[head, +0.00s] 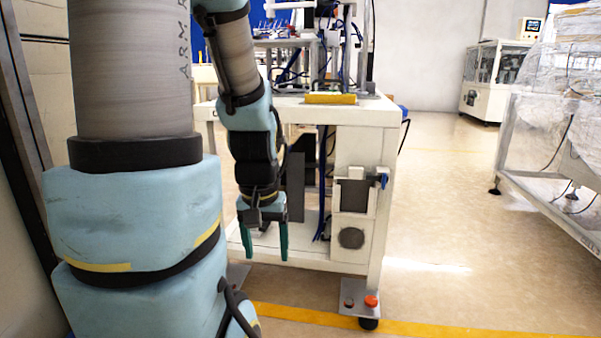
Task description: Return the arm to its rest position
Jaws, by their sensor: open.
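My gripper (264,243) hangs at the end of my arm, left of the middle in the head view. Its two dark green fingers point down and stand apart, with nothing between them. It is in front of the white workstation (345,115), below the level of its top. My arm comes down from the top of the view, and its large near links cover much of the left side.
A yellow item (330,98) lies at the workstation's front edge. A red button (371,301) shows by its foot. A plastic-wrapped frame (550,120) stands at right, a white machine (490,85) at the back. The floor (450,225) between is clear.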

